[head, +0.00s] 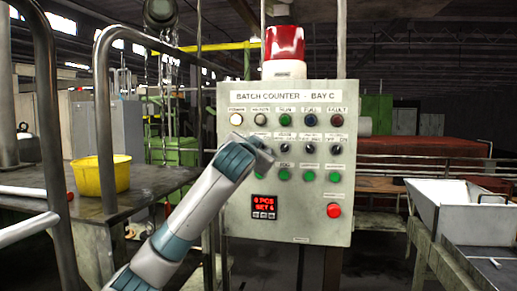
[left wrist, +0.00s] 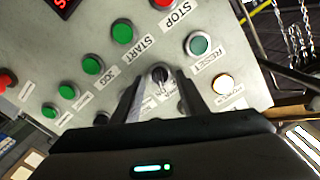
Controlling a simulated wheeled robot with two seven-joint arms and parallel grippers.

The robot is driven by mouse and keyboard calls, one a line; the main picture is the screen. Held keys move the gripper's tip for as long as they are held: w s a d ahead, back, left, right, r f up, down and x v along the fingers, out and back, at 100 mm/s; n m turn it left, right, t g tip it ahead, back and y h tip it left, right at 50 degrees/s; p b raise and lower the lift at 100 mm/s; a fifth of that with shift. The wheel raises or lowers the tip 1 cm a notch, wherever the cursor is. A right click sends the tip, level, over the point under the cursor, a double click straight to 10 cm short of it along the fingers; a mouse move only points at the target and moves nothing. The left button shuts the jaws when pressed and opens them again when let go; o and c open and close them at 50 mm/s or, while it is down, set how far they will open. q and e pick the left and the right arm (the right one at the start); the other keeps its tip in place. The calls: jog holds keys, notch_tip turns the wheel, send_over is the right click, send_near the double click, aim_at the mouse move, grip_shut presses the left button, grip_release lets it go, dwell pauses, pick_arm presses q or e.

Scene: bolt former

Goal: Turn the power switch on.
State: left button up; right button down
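The grey control panel (head: 235,220), titled BATCH COUNTER - BAY C, stands ahead. My left gripper (head: 264,152) is at its left side, over the left part of the selector row, hiding what is behind it. In the left wrist view, the open fingers of my left gripper (left wrist: 163,80) stand on either side of a black selector knob (left wrist: 160,73), with a gap around it. Whether they touch it I cannot tell. Its label is too hidden to read. A white lamp (head: 236,120) at the top left looks lit; a bright lamp also shows in the left wrist view (left wrist: 222,84).
Green buttons (head: 309,175), a red button (head: 333,210) and a red-lit counter display (head: 264,207) are on the panel. Other selectors (head: 310,148) sit right of my gripper. A red beacon (head: 284,44) tops the panel. A yellow bucket (head: 100,176) stands on the left table.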

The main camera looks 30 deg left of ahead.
pick_arm(q)
jog(key=shift+s, duration=0.2)
pick_arm(e)
jog(key=shift+f, duration=0.1)
notch_tip(320, 180, down, 5)
jog(key=b, duration=0.5)
pick_arm(q)
jog(key=b+v, duration=0.1)
jog(key=v, duration=1.6)
pick_arm(e)
jog(key=w+a+t, duration=0.2)
jog(key=w, duration=0.5)
jog(key=shift+w+a+r+y, duration=0.15)
jog(key=shift+a+r+y, duration=0.15)
jog(key=shift+a+r, duration=0.1)
